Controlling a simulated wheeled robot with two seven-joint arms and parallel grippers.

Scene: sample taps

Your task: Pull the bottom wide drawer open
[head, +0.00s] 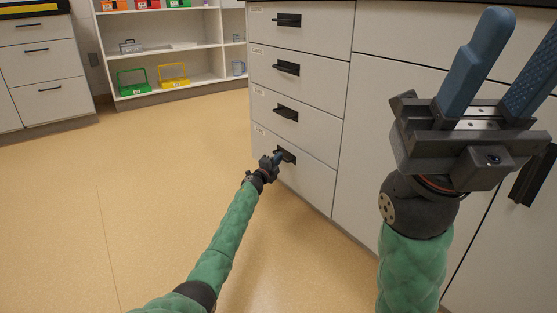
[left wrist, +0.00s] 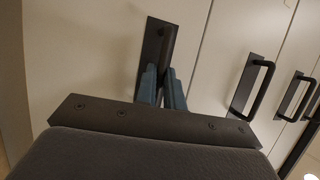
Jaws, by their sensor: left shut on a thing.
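The bottom wide drawer (head: 306,186) is the lowest of a stack of white drawers in the head view, and its front looks flush with those above. Its dark handle (head: 285,155) is partly hidden by my left gripper (head: 277,159). In the left wrist view, the blue fingers of that gripper (left wrist: 163,84) are closed on the handle bar (left wrist: 169,48), one finger on each side. My right gripper (head: 507,65) is raised at the right, its blue fingers apart with nothing between them.
The upper drawers (head: 295,70) are shut, with black handles. A white cabinet (head: 385,130) stands to their right, behind my right gripper. Open floor (head: 130,190) lies left of the drawers. A shelf with a green carrier (head: 133,84) and a yellow carrier (head: 173,77) stands at the back.

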